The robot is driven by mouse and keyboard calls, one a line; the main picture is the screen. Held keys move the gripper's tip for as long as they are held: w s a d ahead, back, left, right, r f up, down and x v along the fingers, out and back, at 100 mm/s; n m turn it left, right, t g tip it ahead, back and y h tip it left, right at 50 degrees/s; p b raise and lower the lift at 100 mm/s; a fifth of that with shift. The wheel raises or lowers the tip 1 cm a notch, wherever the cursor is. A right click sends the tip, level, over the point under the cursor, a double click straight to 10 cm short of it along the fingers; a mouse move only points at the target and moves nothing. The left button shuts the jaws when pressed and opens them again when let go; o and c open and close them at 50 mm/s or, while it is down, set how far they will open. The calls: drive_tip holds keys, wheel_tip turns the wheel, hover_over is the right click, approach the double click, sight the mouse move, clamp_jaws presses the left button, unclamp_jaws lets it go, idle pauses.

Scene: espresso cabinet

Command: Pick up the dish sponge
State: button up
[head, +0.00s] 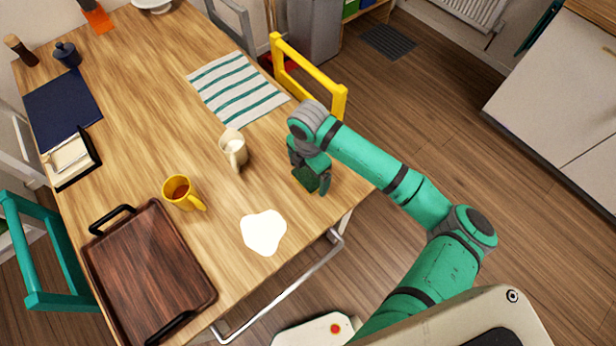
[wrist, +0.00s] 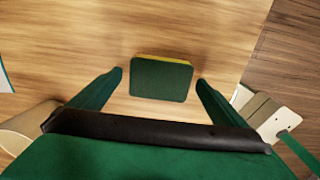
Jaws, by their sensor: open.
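The dish sponge (wrist: 161,80) lies on the wooden table, dark green on top with a thin yellow edge at its far side. In the wrist view it sits between and a little beyond the two green fingers of my gripper (wrist: 160,80), with a gap on each side. In the head view my gripper (head: 315,180) points down over the right edge area of the table, and the sponge (head: 306,179) shows there as a dark green patch, partly hidden by the fingers. My gripper is open and holds nothing.
A cream jug (head: 233,149) stands left of my gripper, with a yellow mug (head: 181,192) beyond it. A white puddle (head: 263,232) and a dark wooden tray (head: 145,275) lie nearer. A striped cloth (head: 236,88) lies behind, and a yellow chair (head: 310,70) stands at the table's edge.

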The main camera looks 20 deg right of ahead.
drive_tip(key=c, duration=1.1)
